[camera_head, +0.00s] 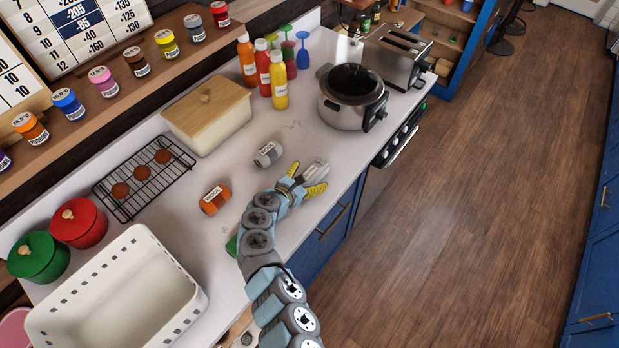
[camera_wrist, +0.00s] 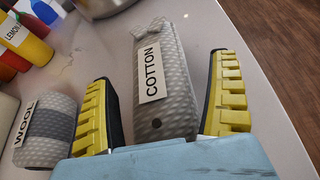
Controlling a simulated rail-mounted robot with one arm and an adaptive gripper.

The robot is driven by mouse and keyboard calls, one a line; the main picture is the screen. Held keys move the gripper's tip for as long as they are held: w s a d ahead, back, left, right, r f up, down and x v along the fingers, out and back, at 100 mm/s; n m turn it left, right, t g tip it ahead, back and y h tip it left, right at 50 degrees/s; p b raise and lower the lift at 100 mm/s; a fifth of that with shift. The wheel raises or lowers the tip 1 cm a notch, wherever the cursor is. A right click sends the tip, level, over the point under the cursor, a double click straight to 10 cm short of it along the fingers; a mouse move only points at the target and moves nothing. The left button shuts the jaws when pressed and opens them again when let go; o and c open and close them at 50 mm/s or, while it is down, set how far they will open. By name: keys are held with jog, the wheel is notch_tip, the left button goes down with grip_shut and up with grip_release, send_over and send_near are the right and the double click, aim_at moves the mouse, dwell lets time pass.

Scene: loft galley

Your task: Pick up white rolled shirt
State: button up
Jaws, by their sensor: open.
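The white rolled shirt appears as a pale grey-white patterned roll with a COTTON label (camera_wrist: 177,108). In the head view it (camera_head: 316,171) lies on the counter near the front edge, partly hidden by my gripper. My gripper (camera_head: 306,180) is open, with its yellow-padded fingers on either side of the roll. In the wrist view the roll lies lengthwise between the fingers, with visible gaps at both sides. Its near end is close to the pale blue palm; I cannot tell whether they touch.
A grey WOOL roll (camera_head: 268,154) lies left of my gripper, with an orange WOOL roll (camera_head: 215,199) farther left. A pot (camera_head: 345,110) stands beyond, beside bottles (camera_head: 279,80). A wire rack (camera_head: 127,205) and white basket (camera_head: 190,300) occupy the left. The counter's front edge is close.

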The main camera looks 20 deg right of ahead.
jog(key=c, duration=1.4)
jog(key=shift+o, duration=0.2)
jog(key=shift+s+r+p, duration=0.15)
jog(key=shift+r+p, duration=0.2)
jog(key=shift+r, duration=1.4)
jog(key=s+a+r, duration=0.2)
jog(key=s+r, duration=0.2)
jog(key=s, duration=0.2)
jog(key=s+a+r, duration=0.2)
jog(key=s+r, duration=0.3)
jog(key=s, duration=0.2)
jog(key=shift+a+r, duration=0.25)
